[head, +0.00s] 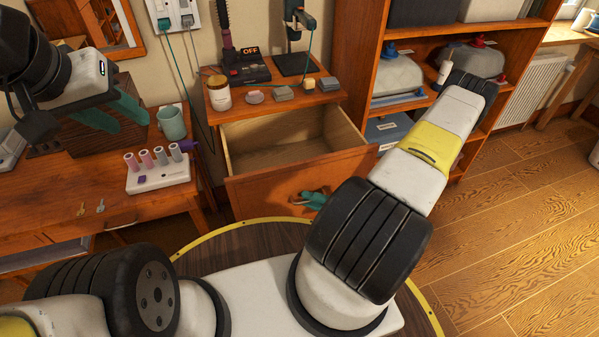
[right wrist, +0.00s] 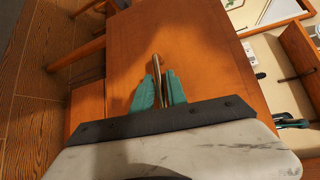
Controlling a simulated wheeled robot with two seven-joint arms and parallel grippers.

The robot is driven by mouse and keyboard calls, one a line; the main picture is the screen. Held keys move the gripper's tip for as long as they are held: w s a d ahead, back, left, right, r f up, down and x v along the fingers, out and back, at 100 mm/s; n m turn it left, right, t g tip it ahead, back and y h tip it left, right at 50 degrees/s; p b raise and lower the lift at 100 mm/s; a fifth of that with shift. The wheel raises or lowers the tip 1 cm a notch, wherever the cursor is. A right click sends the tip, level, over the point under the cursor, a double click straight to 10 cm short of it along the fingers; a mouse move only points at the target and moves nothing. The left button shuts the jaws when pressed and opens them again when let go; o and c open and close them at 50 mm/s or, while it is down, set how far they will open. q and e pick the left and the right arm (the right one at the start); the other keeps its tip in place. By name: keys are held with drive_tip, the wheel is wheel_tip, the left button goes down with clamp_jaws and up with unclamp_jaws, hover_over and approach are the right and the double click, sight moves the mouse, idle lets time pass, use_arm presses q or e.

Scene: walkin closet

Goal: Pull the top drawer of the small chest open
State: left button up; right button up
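The small chest (head: 330,98) is orange-brown wood, in the middle of the head view. Its top drawer (head: 300,180) stands pulled well out, and its pale inside looks empty. My right gripper (head: 313,198) is at the drawer front. In the right wrist view its teal fingers (right wrist: 160,92) close on either side of the brass drawer handle (right wrist: 157,65), against the wooden drawer front (right wrist: 205,60). My left gripper (head: 112,114) hangs above the desk at the left, its teal fingers apart and empty.
On the chest top stand a jar (head: 219,93), a black device reading OFF (head: 245,68) and small boxes. A shelf unit (head: 470,30) stands right; floor beyond is clear.

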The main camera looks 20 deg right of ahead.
drive_tip(key=v, duration=0.8)
drive_tip(key=shift+a, duration=0.1)
drive_tip(key=a+r+n+g+h, duration=0.1)
drive_tip(key=a+r+n+h, duration=0.2)
drive_tip(key=r, duration=1)
drive_tip(key=s+a+r+n+g+h, duration=0.1)
drive_tip(key=a+r+n+g+h, duration=0.1)
drive_tip(key=r, duration=1.2)
drive_tip(key=s+a+r+n+g+h, duration=0.1)
drive_tip(key=a+r+n+h, duration=0.4)
drive_tip(key=r, duration=0.9)
drive_tip(key=shift+s+a+n+g, duration=0.2)
drive_tip(key=shift+a+n+g, duration=0.15)
drive_tip(key=shift+a, duration=0.3)
drive_tip(key=shift+r, duration=0.1)
